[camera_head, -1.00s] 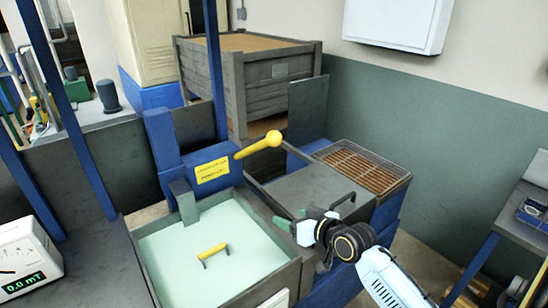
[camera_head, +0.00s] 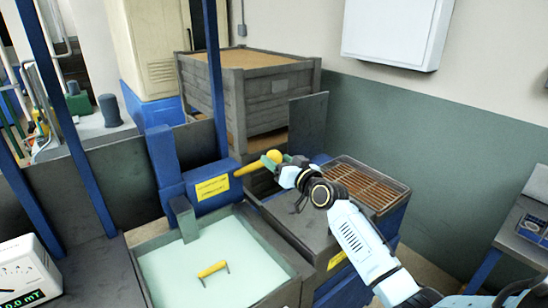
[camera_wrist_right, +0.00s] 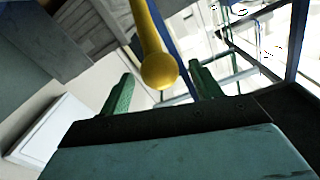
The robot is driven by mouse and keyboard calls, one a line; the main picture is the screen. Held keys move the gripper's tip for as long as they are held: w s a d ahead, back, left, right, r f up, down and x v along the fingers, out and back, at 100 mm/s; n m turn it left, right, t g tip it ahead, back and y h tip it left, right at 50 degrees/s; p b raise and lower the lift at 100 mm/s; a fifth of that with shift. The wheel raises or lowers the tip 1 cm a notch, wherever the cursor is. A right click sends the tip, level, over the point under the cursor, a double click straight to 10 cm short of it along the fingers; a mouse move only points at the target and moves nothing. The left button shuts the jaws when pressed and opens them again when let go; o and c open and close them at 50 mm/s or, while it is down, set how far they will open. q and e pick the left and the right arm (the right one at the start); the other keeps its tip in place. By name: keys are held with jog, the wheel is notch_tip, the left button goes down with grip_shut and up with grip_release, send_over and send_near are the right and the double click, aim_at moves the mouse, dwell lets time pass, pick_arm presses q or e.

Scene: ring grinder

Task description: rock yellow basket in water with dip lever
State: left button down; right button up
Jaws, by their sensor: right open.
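The yellow dip lever (camera_head: 246,167) sticks out to the right from a blue post with a yellow label, ending in a round knob. My right gripper (camera_head: 284,159) is at the knob. In the right wrist view the knob (camera_wrist_right: 160,72) sits between the two open green fingers of my right gripper (camera_wrist_right: 160,88), with a gap on each side. A tank of pale green water (camera_head: 215,262) stands below and left of the lever. A yellow handle (camera_head: 212,269) shows at the water surface; the rest of the basket is hidden. My left gripper is out of view.
A dark lidded box (camera_head: 300,222) stands right of the tank, under my right arm. A tray with brown slats (camera_head: 365,182) lies beyond it. A large grey crate (camera_head: 250,95) stands behind. A meter (camera_head: 28,268) is at the lower left.

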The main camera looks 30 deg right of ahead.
jog(key=shift+w, duration=1.3)
